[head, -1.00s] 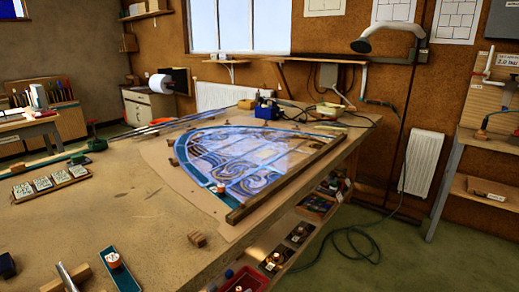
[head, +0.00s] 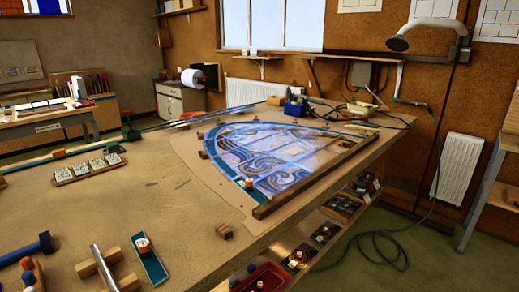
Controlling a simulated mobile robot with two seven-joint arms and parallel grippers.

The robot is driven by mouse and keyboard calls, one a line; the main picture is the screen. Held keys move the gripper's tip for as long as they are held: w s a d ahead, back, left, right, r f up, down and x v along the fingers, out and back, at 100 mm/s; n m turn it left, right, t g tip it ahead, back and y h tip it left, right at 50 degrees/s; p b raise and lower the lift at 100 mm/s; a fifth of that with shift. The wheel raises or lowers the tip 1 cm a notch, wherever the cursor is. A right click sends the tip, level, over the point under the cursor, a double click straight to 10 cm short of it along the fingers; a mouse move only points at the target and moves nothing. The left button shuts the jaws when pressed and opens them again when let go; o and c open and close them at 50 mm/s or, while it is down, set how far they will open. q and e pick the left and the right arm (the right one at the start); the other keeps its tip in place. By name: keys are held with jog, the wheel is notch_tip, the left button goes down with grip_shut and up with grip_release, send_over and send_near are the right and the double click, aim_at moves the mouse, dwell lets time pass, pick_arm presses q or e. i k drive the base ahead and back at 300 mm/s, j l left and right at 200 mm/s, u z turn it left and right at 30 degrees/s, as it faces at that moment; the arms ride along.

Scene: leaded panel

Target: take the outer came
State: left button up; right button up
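The leaded panel (head: 290,158) lies on brown paper on the big workbench, with a curved edge on its left side and blue and clear pieces with dark scroll lines. Long thin silvery strips (head: 197,118) lie along the far left edge of the bench and look like lengths of came. I cannot tell which of them, if any, is the outer came. Neither of my grippers is in view.
A wooden batten (head: 310,179) runs along the panel's right side. A blue mallet (head: 28,250), a teal tray (head: 151,262) and a small wooden block (head: 224,230) are near the front.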

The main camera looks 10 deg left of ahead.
aim_at(112, 285)
jog(key=u, duration=1.45)
